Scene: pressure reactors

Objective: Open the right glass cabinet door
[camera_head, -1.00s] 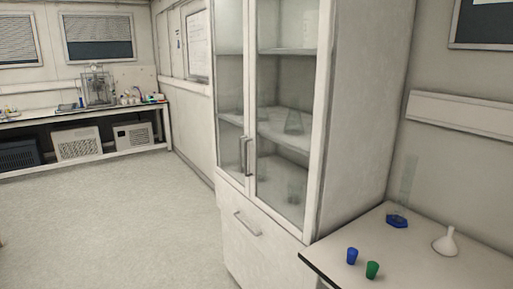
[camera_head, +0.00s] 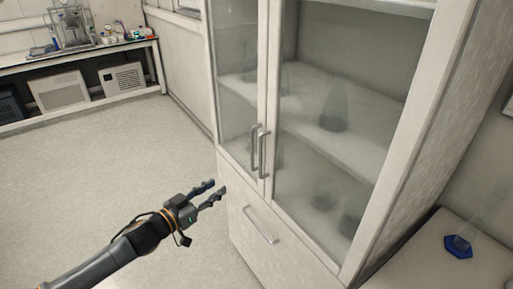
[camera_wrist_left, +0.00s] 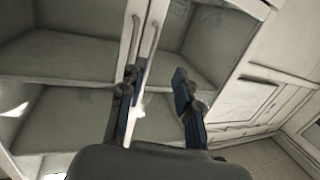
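The right glass cabinet door (camera_head: 335,120) is shut, with its upright metal handle (camera_head: 264,154) on its left edge. The left glass door (camera_head: 236,85) is shut beside it, with its own handle (camera_head: 253,138) close to the other. My left gripper (camera_head: 218,189) is open and empty, lower left of the handles and apart from them in the head view. In the left wrist view my gripper (camera_wrist_left: 156,74) has its fingers spread, with both handles beyond; one handle (camera_wrist_left: 148,48) lies past the gap near the left finger. My right gripper is not in view.
A drawer with a handle (camera_head: 261,225) is below the doors. Flasks (camera_head: 334,108) stand on shelves behind the glass. A side table (camera_head: 415,262) with a blue-footed cylinder (camera_head: 458,246) stands at right. The floor (camera_head: 110,150) left of the cabinet is clear.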

